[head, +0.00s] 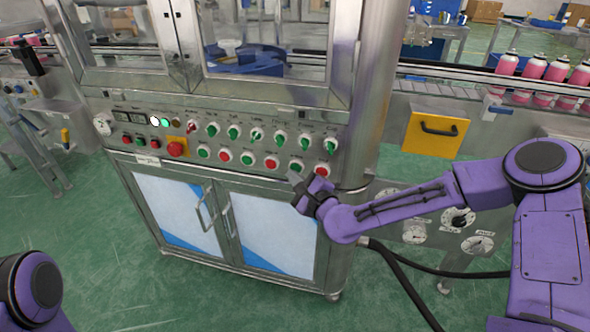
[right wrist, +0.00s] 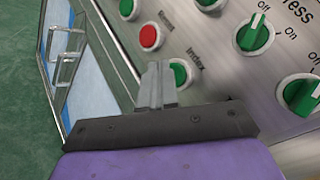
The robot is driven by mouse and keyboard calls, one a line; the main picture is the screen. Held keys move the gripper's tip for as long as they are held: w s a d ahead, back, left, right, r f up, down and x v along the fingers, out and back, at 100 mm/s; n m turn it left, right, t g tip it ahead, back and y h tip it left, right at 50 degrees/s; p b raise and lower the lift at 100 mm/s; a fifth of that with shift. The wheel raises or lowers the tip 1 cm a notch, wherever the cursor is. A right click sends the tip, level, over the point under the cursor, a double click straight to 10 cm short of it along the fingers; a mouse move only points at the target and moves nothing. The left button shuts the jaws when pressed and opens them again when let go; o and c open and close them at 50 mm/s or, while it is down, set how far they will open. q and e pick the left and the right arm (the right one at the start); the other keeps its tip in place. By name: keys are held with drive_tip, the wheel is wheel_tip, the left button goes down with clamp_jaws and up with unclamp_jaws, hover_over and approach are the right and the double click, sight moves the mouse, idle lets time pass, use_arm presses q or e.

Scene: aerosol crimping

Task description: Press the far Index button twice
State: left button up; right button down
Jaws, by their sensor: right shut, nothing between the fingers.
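The green Index button (right wrist: 180,74) sits on the steel control panel, with its label just above it in the right wrist view. In the head view a green button (head: 296,166) near the right end of the lower row appears to be the same one. My right gripper (head: 294,178) is shut and empty, its tips right beside that button. In the right wrist view the shut fingers (right wrist: 158,72) partly cover the button's left side. I cannot tell whether they touch it. My left gripper is out of view; only part of my left arm shows at the lower left.
A red button (head: 271,162) is just left of the green one and another red button (head: 322,170) is just right. Green selector switches (head: 255,135) line the row above. A red emergency button (head: 175,149) is farther left. Cabinet doors with handles (head: 226,212) stand below.

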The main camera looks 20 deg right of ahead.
drive_tip(key=shift+s+a, duration=0.15)
drive_tip(key=shift+s, duration=0.15)
drive_tip(key=s+a, duration=0.1)
drive_tip(key=s, duration=0.1)
drive_tip(key=s+a, duration=0.1)
drive_tip(key=s, duration=0.1)
drive_tip(key=shift+a, duration=0.4)
idle(0.7)
